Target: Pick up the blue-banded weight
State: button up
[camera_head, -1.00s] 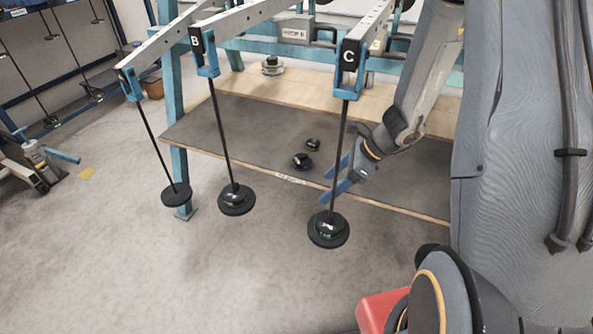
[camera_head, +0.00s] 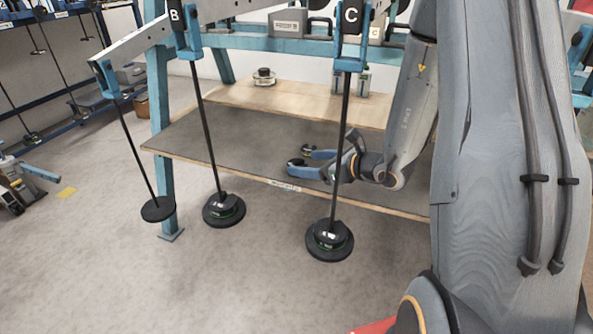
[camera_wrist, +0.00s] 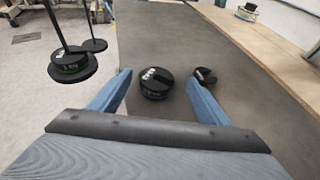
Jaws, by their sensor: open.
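A dark round weight (camera_wrist: 156,84) with white print on its edge stands on the grey mat, ahead of and between my gripper's fingers in the wrist view. A faint bluish band at its base suggests the blue-banded weight, but this is hard to make out. My gripper (camera_wrist: 158,77) is open, with two blue fingers apart and nothing held. In the head view my gripper (camera_head: 303,164) is low over the mat, behind the rod marked C. A second, smaller dark weight (camera_wrist: 206,75) sits just right of the right finger.
Hanging rods with dark discs stand in front: one under C (camera_head: 330,240), one under B (camera_head: 224,210), another at left (camera_head: 158,209).

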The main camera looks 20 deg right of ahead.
aim_at(295, 164)
jog(key=b+x, duration=0.1)
jog(key=x, duration=0.3)
jog(key=shift+a+f+b, duration=0.35)
jog(key=shift+f, duration=0.1)
jog(key=shift+r, duration=0.1)
jog(key=c, duration=1.4)
jog(key=shift+r+p, duration=2.8)
jog(key=shift+r, duration=3.7)
jog(key=shift+c, duration=0.2)
